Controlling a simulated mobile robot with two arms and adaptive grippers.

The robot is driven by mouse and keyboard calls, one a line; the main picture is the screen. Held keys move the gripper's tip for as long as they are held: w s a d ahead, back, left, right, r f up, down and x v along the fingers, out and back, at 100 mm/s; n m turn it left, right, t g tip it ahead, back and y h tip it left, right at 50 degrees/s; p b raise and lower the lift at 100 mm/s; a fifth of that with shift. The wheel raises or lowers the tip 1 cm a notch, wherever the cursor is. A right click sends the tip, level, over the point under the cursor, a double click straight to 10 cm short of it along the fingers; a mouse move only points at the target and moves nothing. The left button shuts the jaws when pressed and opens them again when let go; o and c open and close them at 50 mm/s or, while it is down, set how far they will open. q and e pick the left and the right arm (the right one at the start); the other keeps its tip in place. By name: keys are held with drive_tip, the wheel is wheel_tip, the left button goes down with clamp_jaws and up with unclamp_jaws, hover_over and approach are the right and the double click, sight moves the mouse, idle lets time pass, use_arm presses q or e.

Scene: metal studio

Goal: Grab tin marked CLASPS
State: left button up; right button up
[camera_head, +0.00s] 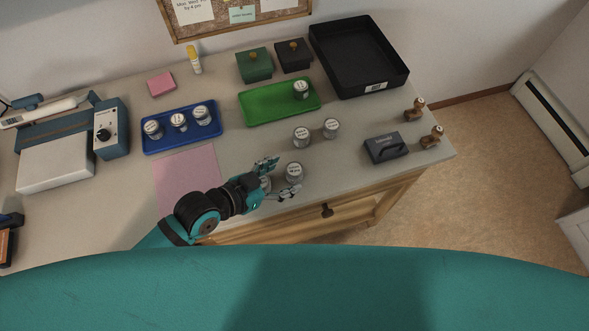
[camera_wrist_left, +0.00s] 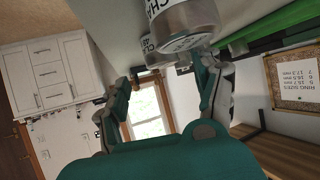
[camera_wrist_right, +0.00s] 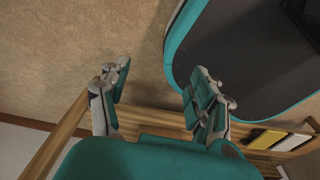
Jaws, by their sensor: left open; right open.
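Several small round tins with white labels stand on the table. In the head view the labels are too small to read, so I cannot tell which is CLASPS. My left gripper (camera_head: 278,178) is open near the table's front edge, close to a tin (camera_head: 294,172); another tin beside the fingers is partly hidden. In the left wrist view the left gripper (camera_wrist_left: 165,85) is open, and a near tin (camera_wrist_left: 190,22) shows a label that seems to begin "CH". A second tin sits behind it. My right gripper (camera_wrist_right: 166,78) is open and empty over the floor.
A black bin (camera_head: 352,60), a dark box (camera_head: 385,148) and wooden stamps (camera_head: 432,136) are at right. A pink sheet (camera_head: 185,170) lies left.

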sight(292, 171)
use_arm(q)
drive_tip(key=shift+w+d+f, duration=0.15)
drive_tip(key=shift+w+d, duration=0.05)
drive_tip(key=x, duration=0.3)
drive_tip(key=shift+w+d+f+p, duration=0.1)
drive_tip(key=shift+w+f+p, duration=0.05)
drive_tip(key=shift+w+p, duration=0.2)
drive_tip(key=shift+w+d+f, duration=0.2)
drive_tip(key=shift+d+f, duration=0.1)
drive_tip(key=shift+d, duration=0.05)
drive_tip(key=c, duration=1.3)
use_arm(e)
drive_tip(key=shift+s+r, duration=0.35)
drive_tip(key=shift+s, duration=0.3)
